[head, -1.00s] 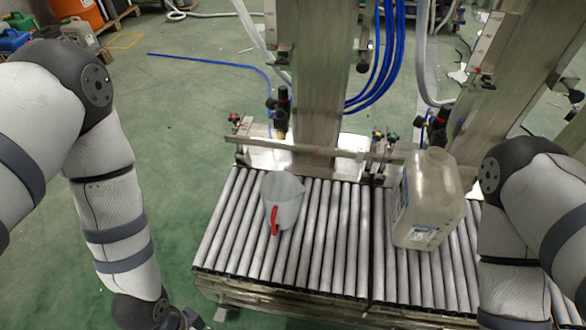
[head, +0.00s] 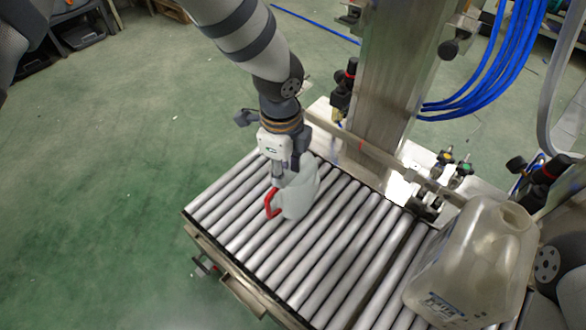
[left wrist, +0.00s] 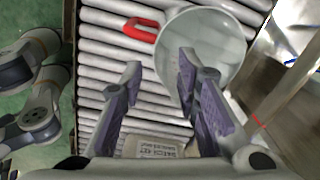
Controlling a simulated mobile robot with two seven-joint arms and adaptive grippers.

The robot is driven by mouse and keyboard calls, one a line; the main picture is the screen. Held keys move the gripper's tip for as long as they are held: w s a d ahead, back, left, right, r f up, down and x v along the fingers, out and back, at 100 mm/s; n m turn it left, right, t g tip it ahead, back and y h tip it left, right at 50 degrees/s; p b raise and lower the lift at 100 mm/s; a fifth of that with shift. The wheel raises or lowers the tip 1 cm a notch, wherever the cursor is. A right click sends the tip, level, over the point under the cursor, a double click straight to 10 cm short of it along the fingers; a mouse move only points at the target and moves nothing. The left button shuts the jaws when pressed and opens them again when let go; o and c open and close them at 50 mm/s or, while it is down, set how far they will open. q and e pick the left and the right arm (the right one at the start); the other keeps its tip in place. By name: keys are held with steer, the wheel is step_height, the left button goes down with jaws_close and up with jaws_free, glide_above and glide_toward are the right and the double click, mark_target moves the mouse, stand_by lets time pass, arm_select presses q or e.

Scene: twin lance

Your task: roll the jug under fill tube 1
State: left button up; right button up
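A large translucent jug (head: 480,255) with a printed label stands on the right part of the roller conveyor (head: 340,255). A smaller grey-white pitcher (head: 300,198) with a red handle stands on the left part; it also shows in the left wrist view (left wrist: 212,45). My left gripper (head: 283,172) points down at the pitcher. In the left wrist view its fingers (left wrist: 162,75) are spread and hold nothing; one overlaps the pitcher's mouth, contact unclear. My right gripper is out of view. Black-and-red fittings (head: 345,90) hang by the post; I cannot tell which is fill tube 1.
A steel post (head: 393,90) and a horizontal rail (head: 375,155) stand along the conveyor's back edge. Blue hoses (head: 500,70) hang at upper right. Rollers between the pitcher and the large jug are clear. Green floor (head: 110,180) is open at left.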

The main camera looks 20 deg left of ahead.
mark_target(286, 202)
arm_select(q)
step_height(286, 202, down, 12)
steer(key=shift+w+r+b, duration=0.15)
steer(key=shift+b, duration=1.05)
jaws_close()
jaws_free()
steer(key=shift+r, duration=0.1)
